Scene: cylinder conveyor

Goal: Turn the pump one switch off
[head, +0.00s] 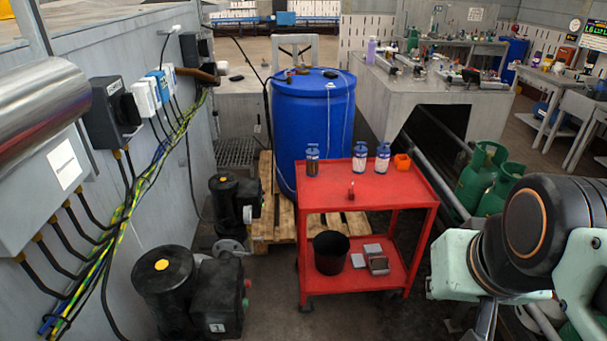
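A black pump (165,285) stands on the floor at the bottom left of the head view, with a yellow dot on its top. Its black side box (218,298) carries a white "1" label and a small red and a small green button (247,291) on its right edge. A second black pump (228,203) stands behind it, also with a yellow dot. A dark switch box (112,112) with a rotary knob is fixed to the left wall. Which control is the pump one switch, I cannot tell. My arm shows at the right; my gripper's fingers are not in view.
A red cart (350,196) with bottles and an orange item stands at the centre, behind it a blue barrel (312,120) on a wooden pallet (275,232). Green gas cylinders (482,175) stand right. Cables hang along the left wall. Some floor between pump and cart is clear.

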